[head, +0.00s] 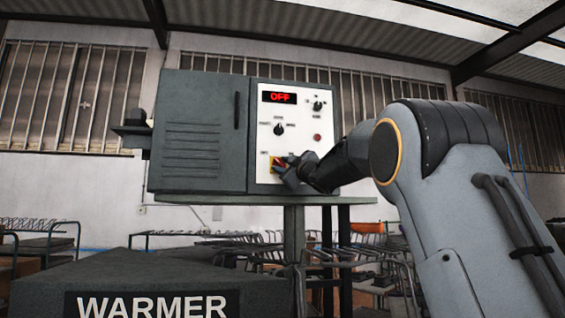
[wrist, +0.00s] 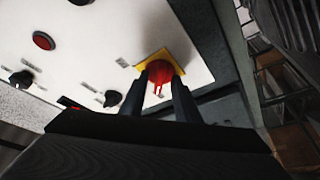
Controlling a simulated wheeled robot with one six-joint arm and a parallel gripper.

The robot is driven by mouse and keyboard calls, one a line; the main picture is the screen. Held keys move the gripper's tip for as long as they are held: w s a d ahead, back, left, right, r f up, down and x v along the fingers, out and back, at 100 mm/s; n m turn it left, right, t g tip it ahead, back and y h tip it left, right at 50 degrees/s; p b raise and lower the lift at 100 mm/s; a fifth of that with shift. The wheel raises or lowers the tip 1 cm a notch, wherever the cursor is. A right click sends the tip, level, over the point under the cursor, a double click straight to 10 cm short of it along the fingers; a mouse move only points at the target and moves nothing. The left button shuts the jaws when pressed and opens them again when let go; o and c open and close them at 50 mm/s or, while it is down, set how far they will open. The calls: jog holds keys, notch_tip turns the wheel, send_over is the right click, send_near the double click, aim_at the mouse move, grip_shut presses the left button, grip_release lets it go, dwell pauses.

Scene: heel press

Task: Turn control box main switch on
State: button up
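The control box (head: 200,130) is a grey cabinet with a white panel at its right, and its red display (head: 279,97) reads OFF. The main switch is a red knob on a yellow plate (head: 271,164) low on the panel. In the wrist view the red knob (wrist: 159,75) sits between the two dark fingers of my gripper (wrist: 160,78). The fingers lie along both its sides with no clear gap, so my gripper looks shut on it. In the head view my gripper (head: 284,168) reaches the switch from the right and partly covers it.
Above the switch are a black selector knob (head: 279,129), another black knob (head: 318,105) and a red button (head: 317,137). The box stands on a table (head: 240,200) on a post. A dark WARMER unit (head: 150,270) is at the front left.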

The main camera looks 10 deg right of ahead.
jog(key=shift+w, duration=0.15)
grip_shut()
